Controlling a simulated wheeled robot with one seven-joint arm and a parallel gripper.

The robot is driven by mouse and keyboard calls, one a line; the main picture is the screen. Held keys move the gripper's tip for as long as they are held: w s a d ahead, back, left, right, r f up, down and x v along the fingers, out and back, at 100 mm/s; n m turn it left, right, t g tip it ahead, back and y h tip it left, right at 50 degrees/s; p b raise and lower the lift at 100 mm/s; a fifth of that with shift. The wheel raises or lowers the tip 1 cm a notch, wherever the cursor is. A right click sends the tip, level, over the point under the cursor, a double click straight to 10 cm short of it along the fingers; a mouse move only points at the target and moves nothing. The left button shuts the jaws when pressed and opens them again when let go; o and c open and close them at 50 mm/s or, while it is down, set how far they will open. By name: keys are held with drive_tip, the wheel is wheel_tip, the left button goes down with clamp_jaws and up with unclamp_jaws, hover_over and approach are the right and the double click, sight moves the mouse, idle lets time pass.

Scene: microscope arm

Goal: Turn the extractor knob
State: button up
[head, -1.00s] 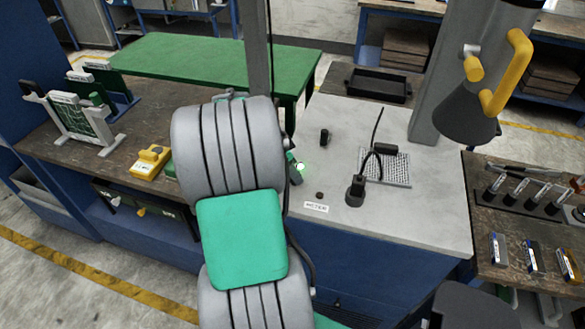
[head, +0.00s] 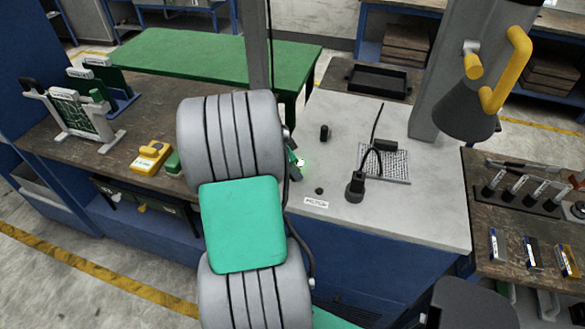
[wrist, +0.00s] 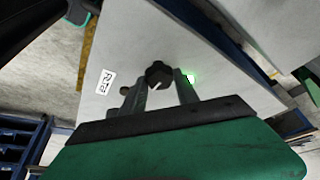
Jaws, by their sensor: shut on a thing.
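A dark faceted knob (wrist: 158,73) sits on the pale worktop between the fingertips of my gripper (wrist: 160,90) in the wrist view. My gripper is shut on this knob, with one finger on each side. In the head view my arm hides most of the gripper and the knob, and only a dark part of the gripper (head: 294,164) shows at the arm's right edge, beside a green glow. The extractor hood (head: 464,112), a dark cone with a yellow handle, hangs at the upper right. I cannot read which control the held knob is.
A small dark button (head: 319,190) and a white label (head: 316,202) lie near the worktop's front edge. A black plug with a cable (head: 355,186) and a perforated plate (head: 398,166) stand to the right. A grey post (head: 432,100) rises behind.

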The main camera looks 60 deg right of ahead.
clamp_jaws()
drive_tip(key=shift+n+b, duration=0.4)
drive_tip(key=shift+b, duration=0.05)
drive_tip(key=shift+s+f+n+t+h+b, duration=0.15)
drive_tip(key=shift+n+t+h+b, duration=0.2)
drive_tip(key=shift+n+b, duration=0.55)
drive_tip(key=n+t+b, duration=0.1)
drive_tip(key=n+b, duration=0.1)
drive_tip(key=n, duration=0.1)
drive_tip(key=n+t+b, duration=0.1)
drive_tip(key=n, duration=0.2)
drive_tip(key=shift+s+t+b, duration=0.15)
drive_tip(key=shift+t+b, duration=0.2)
drive_tip(key=shift+b, duration=0.05)
drive_tip(key=n+b, duration=0.1)
drive_tip(key=n, duration=0.1)
drive_tip(key=n+t, duration=0.1)
drive_tip(key=n, duration=0.2)
drive_tip(key=shift+s+t+b, duration=0.1)
drive_tip(key=shift+t+b, duration=0.2)
drive_tip(key=shift+b, duration=0.1)
drive_tip(key=n, duration=0.2)
drive_tip(key=n+t+y+b, duration=0.1)
drive_tip(key=n, duration=0.1)
drive_tip(key=shift+d+r+y, duration=0.1)
drive_tip(key=shift+r+y, duration=0.1)
drive_tip(key=shift+y, duration=0.05)
drive_tip(key=shift+n, duration=0.3)
